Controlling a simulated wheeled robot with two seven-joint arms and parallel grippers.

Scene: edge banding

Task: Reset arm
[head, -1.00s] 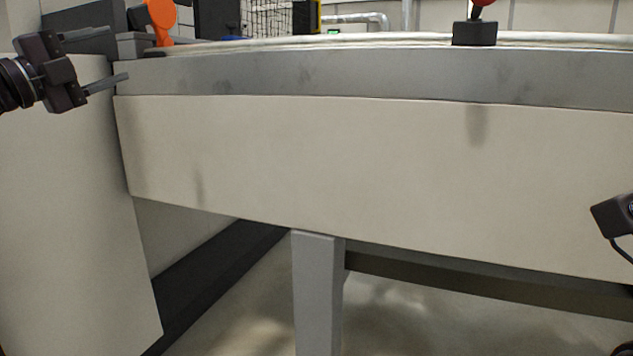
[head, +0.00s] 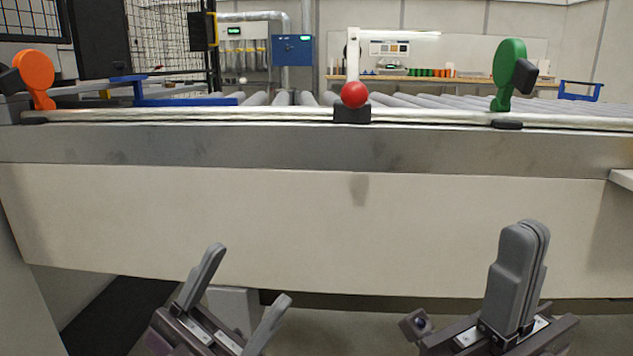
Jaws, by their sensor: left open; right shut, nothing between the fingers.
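My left gripper (head: 247,285) is at the bottom of the head view, left of the middle. Its two grey fingers are spread apart with nothing between them. My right gripper (head: 526,235) is at the bottom right. Its two fingers point up and lie against each other, holding nothing. Both grippers show in front of the beige front panel (head: 300,225) of the conveyor, below its grey metal edge (head: 250,152).
On the conveyor's front edge are an orange disc (head: 35,70), a red ball on a black block (head: 354,95) and a green disc (head: 509,62). Rollers (head: 425,101) lie behind, with a blue bar (head: 185,101). A black mesh fence (head: 155,40) stands at the back left.

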